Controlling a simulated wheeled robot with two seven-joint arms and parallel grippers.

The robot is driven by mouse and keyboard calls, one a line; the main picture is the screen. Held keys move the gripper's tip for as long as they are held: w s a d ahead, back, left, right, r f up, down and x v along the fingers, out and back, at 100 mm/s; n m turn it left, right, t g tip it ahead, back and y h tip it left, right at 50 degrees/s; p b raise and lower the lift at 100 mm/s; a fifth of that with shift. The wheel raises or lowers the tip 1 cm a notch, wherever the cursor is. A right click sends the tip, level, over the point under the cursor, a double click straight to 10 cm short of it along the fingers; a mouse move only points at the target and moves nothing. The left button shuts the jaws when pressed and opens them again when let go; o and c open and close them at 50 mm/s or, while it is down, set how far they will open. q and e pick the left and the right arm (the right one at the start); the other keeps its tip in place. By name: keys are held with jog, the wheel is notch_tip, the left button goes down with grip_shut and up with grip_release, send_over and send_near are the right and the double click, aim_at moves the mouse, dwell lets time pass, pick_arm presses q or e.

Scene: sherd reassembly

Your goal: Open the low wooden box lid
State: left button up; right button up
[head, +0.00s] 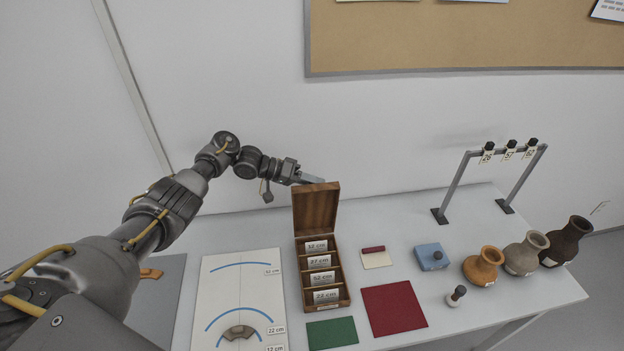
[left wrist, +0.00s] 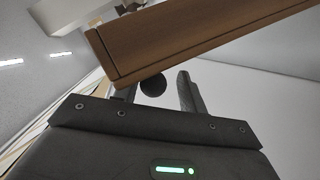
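The low wooden box (head: 343,297) stands on the table with its lid (head: 316,208) raised, about upright, at the far end. Its compartments with white number labels are open to view. My left gripper (head: 312,180) is at the lid's top edge, reaching in from the left. In the left wrist view the wooden lid (left wrist: 190,40) crosses above the fingers. There the left gripper (left wrist: 157,92) has its fingers apart, with a dark round knob (left wrist: 153,85) showing between them. I cannot tell whether a finger touches the lid. My right gripper is not in view.
A white sheet with blue arcs (head: 215,285) holds a sherd, left of the box. Green (head: 332,333) and red (head: 394,308) mats, a blue block (head: 431,256), a small stamp-like piece (head: 456,295) and three jars (head: 484,266) lie right. A metal rack (head: 456,185) stands behind; the wall is close.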

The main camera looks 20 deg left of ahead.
pick_arm(q)
jog(key=shift+w+r, duration=0.15)
jog(key=shift+a, duration=0.1)
jog(key=shift+b+v, duration=1.45)
jog(key=shift+v, duration=3.9)
